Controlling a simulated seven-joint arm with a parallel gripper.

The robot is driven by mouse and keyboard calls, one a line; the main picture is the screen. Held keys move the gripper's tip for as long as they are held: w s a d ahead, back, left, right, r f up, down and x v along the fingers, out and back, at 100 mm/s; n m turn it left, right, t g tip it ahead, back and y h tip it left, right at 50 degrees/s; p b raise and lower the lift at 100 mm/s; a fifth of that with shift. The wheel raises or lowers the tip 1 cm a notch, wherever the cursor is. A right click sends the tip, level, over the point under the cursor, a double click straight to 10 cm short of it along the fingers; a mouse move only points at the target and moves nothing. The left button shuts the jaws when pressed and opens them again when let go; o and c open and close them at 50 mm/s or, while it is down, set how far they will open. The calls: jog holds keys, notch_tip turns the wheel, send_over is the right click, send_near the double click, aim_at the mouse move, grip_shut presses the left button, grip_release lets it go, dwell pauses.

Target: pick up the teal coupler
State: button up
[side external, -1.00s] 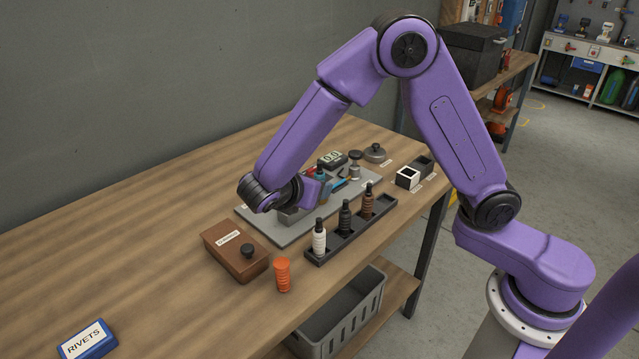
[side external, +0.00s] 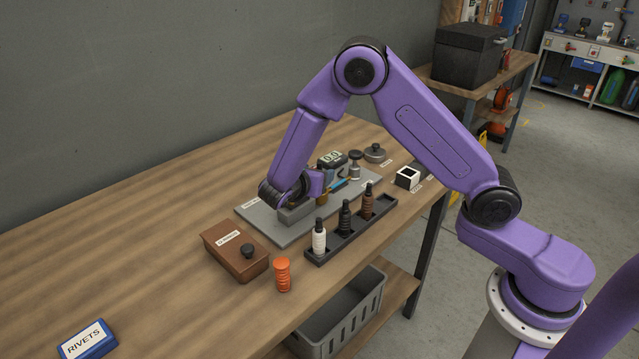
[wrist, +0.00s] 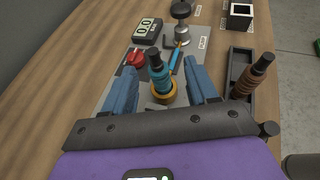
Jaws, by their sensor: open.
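The teal coupler (wrist: 158,76) has a dark top and stands upright in the wrist view, with a brass-yellow ring (wrist: 166,97) around or beside its lower part. My gripper (wrist: 164,68) is open, with one blue-grey finger to the left of the coupler and one to the right. Gaps show on both sides, so the fingers do not appear to grip it. In the side external view my gripper (side external: 314,184) is low over the grey plate (side external: 262,228), and the coupler is mostly hidden there.
A blue tool (wrist: 175,60), a red knob (wrist: 136,57) and a 0.0 display (wrist: 147,29) are close beyond the coupler. A black rack (side external: 333,246) with white, black and brown bottles stands in front. A brown box (side external: 232,262) and orange coupler (side external: 282,275) stand nearer.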

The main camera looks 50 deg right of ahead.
jog(key=shift+w+x, duration=0.2)
jog(key=shift+x, duration=2.95)
jog(key=shift+a+f, duration=0.15)
grip_shut()
